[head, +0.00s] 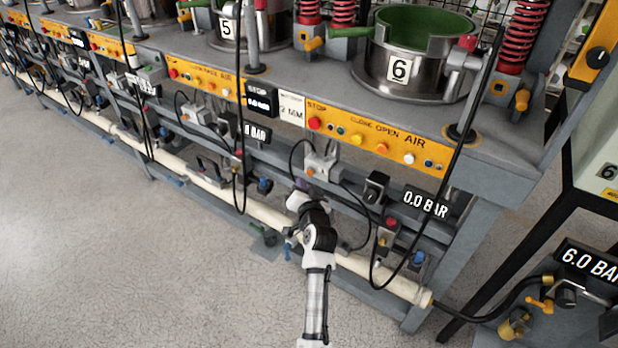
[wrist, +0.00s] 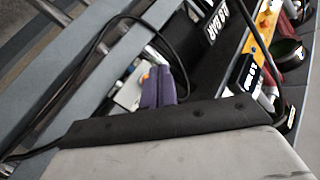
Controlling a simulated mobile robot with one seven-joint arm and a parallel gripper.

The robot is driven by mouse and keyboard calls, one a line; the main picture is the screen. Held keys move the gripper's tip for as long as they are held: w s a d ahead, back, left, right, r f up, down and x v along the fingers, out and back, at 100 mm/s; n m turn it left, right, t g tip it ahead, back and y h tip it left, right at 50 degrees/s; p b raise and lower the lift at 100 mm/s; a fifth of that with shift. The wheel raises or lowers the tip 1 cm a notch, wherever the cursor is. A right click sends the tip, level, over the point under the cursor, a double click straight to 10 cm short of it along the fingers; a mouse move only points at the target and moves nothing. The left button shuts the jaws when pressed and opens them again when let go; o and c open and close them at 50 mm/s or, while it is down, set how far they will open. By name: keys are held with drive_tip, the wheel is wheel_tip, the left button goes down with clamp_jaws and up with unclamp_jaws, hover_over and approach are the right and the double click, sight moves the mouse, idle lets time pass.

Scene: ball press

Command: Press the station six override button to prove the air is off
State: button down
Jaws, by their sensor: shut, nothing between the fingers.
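Station six's grey valve block (head: 324,164) hangs under its yellow panel, with a small orange button (head: 310,172) on its face. I take this to be the override; no label is readable. In the wrist view the pale block (wrist: 130,92) and orange button (wrist: 146,76) show just beyond my fingers, partly hidden by them. My gripper (head: 303,184) is just below and left of the block in the head view. Its purple fingers (wrist: 158,88) are together and empty, near the block; I cannot tell whether they touch it. Station six's display (head: 425,203) reads 0.0 BAR.
The yellow panel (head: 375,140) with several buttons is above the block. A black knob (head: 376,186) is to its right, and black hoses hang around it. A cream pipe (head: 270,216) runs below. A 6.0 BAR display (head: 590,262) is at right. The floor at left is clear.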

drive_tip(key=shift+w+d, duration=0.35)
drive_tip(key=shift+w, duration=0.1)
idle(1.8)
drive_tip(key=shift+w+d+b, duration=0.2)
drive_tip(key=shift+w+b, duration=0.1)
drive_tip(key=shift+b, duration=0.05)
drive_tip(key=shift+w+d+b, duration=0.3)
drive_tip(key=shift+w, duration=0.1)
idle(0.7)
drive_tip(key=shift+s+a+p, duration=0.45)
drive_tip(key=shift+s+a, duration=0.05)
drive_tip(key=shift+s, duration=0.25)
drive_tip(key=s+a+p, duration=0.1)
drive_tip(key=s, duration=0.1)
drive_tip(key=s+a+p, duration=0.1)
drive_tip(key=s+a, duration=0.1)
idle(0.6)
